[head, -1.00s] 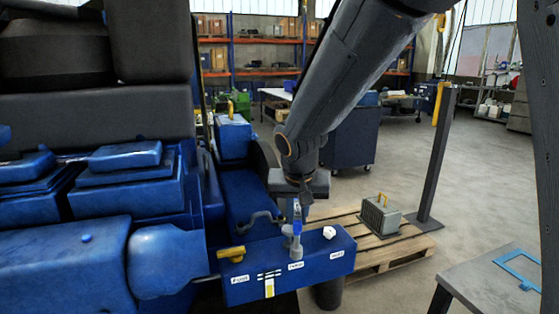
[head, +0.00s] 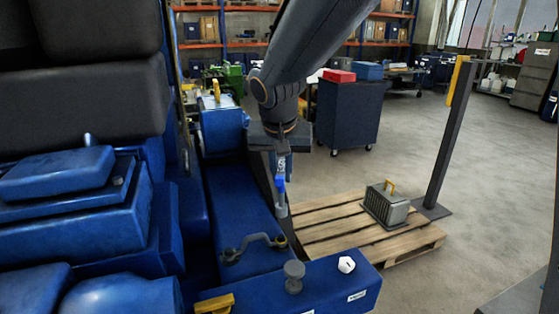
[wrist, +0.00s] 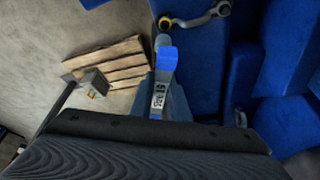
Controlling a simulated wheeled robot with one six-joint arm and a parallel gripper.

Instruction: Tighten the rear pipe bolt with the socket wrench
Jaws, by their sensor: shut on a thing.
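My gripper (head: 281,158) is shut on the socket wrench (head: 281,188), which has a blue band and a grey lower end. It hangs upright in the air, and in the head view it appears behind and above the pipe. The wrench also shows in the wrist view (wrist: 164,62), pointing toward the pipe end. The grey curved pipe (head: 254,241) lies on the blue engine side. Its rear bolt (head: 281,241) is at the far right end, with a yellowish ring around it in the wrist view (wrist: 165,23). The wrench tip looks apart from the bolt.
A blue tool tray (head: 335,290) in front carries a grey round post (head: 294,276), a white hex piece (head: 346,265) and a yellow piece (head: 215,303). A pallet (head: 325,225) with a grey case (head: 387,206) lies behind. A dark post (head: 445,140) stands at right.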

